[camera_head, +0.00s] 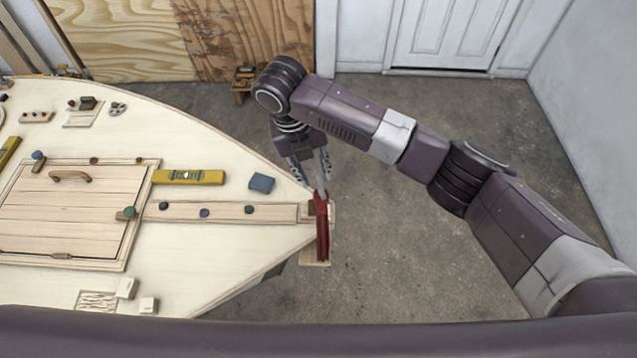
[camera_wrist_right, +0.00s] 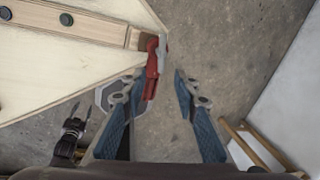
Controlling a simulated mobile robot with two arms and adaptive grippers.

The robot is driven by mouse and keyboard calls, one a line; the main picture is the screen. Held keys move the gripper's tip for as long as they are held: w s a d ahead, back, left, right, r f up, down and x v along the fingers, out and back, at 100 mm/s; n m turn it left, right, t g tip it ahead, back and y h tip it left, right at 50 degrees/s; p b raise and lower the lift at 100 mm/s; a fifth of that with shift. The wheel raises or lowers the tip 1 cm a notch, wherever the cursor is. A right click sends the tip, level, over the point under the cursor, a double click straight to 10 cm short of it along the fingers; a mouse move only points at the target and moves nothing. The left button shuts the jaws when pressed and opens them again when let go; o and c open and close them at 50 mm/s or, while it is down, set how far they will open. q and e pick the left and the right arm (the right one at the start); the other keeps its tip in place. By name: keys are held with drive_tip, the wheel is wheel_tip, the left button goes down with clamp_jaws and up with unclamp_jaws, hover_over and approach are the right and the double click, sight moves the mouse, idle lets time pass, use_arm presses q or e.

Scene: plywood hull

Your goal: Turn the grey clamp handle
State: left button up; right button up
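A red clamp (camera_head: 322,228) is fixed at the pointed tip of the plywood hull (camera_head: 230,270). A narrow grey part, seemingly its handle (camera_head: 320,188), shows at its upper end. My right gripper (camera_head: 312,178) hangs over the hull tip, pointing down, with its fingers apart on either side of that grey part. In the right wrist view, the red clamp (camera_wrist_right: 153,68) lies ahead, close to the left fingertip. The right gripper (camera_wrist_right: 158,74) is open with nothing held; whether a finger touches the clamp cannot be told.
A yellow level (camera_head: 188,177), a blue block (camera_head: 261,183) and several small knobs lie on the hull, by a hatch (camera_head: 62,215) with a wooden handle.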

drive_tip(key=r, duration=0.3)
drive_tip(key=shift+s+a+r, duration=0.1)
drive_tip(key=shift+a+r, duration=0.25)
